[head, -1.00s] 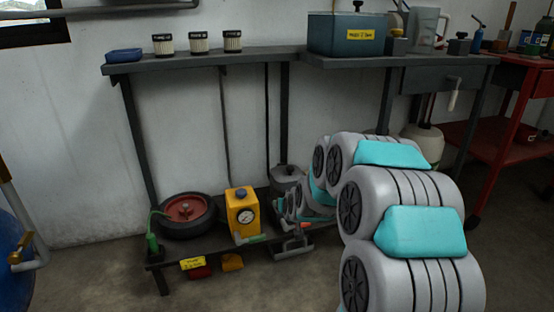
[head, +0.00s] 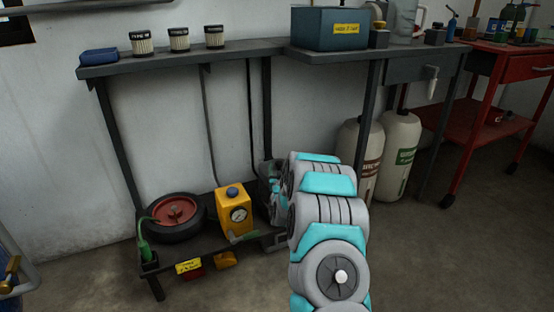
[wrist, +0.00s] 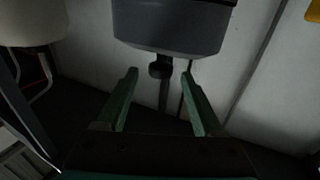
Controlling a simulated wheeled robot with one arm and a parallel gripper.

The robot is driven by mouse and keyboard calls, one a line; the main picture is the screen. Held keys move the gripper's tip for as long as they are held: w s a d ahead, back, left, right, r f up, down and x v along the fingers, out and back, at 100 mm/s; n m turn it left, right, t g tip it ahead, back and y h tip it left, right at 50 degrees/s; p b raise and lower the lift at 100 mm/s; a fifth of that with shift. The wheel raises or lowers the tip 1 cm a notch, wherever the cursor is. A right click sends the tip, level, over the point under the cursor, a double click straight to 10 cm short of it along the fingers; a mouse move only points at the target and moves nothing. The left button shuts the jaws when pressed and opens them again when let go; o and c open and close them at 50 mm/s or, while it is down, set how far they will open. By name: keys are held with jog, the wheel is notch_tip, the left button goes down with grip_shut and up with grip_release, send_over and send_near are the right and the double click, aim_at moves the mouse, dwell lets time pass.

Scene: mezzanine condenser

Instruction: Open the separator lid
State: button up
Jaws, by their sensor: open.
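A grey vessel (wrist: 172,25) fills the top middle of the wrist view, which seems upside down. A dark knob (wrist: 160,69) on a short stem shows at its edge, probably part of the separator lid, though I cannot confirm this. My gripper (wrist: 160,74) is open, its two green fingers spread to either side of the knob in the picture. The gap in depth is unclear and I see no grip. In the head view my arm covers the spot beside the yellow pump (head: 233,212), so the vessel and my gripper are mostly hidden there.
A dark bench (head: 185,62) carries filters and a blue-grey box (head: 328,28) with a yellow label. A black tyre (head: 178,232) lies on the lower shelf. White cylinders (head: 398,150) stand right of my arm. A red cart (head: 500,85) is far right; open floor lies in front.

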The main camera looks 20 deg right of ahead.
aim_at(279, 159)
jog(key=shift+x, duration=2.95)
grip_shut()
